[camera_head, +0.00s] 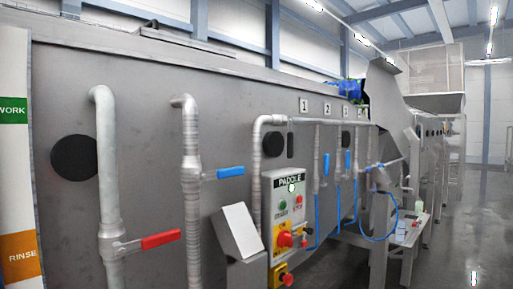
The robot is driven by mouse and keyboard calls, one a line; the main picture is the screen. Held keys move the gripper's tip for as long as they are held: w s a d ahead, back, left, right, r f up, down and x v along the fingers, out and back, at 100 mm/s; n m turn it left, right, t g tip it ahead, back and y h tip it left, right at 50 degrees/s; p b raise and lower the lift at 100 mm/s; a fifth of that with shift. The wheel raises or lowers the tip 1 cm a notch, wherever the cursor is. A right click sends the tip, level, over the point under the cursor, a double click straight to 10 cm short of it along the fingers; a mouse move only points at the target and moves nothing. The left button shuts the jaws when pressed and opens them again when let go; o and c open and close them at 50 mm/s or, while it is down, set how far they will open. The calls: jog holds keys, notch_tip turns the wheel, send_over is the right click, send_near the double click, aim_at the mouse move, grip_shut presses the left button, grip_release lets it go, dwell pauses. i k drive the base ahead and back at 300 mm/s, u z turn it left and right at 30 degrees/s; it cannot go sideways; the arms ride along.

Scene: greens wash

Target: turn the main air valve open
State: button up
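No label in view names the main air valve, so I cannot tell which valve it is. A valve with a red lever (160,240) sits on the thick leftmost pipe (109,180); its lever points right, across the pipe. A valve with a blue lever (230,172) sits on the second pipe (190,130); its lever also points right, across the pipe. Farther right, small blue levers (326,164) stand upright along thin drop pipes with blue hoses (317,215). My gripper is not in view.
A grey control box labelled PADDLE (288,205) has a red and yellow switch (284,240) and buttons. A slanted grey box (238,232) juts out beside it. A small table (408,235) with bottles stands farther right. The wet floor (470,230) at right is clear.

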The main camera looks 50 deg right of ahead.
aim_at(290, 152)
jog(key=u, duration=1.1)
jog(key=k, duration=1.2)
jog(key=z, duration=1.2)
jog(key=i, duration=0.65)
jog(key=z, duration=0.05)
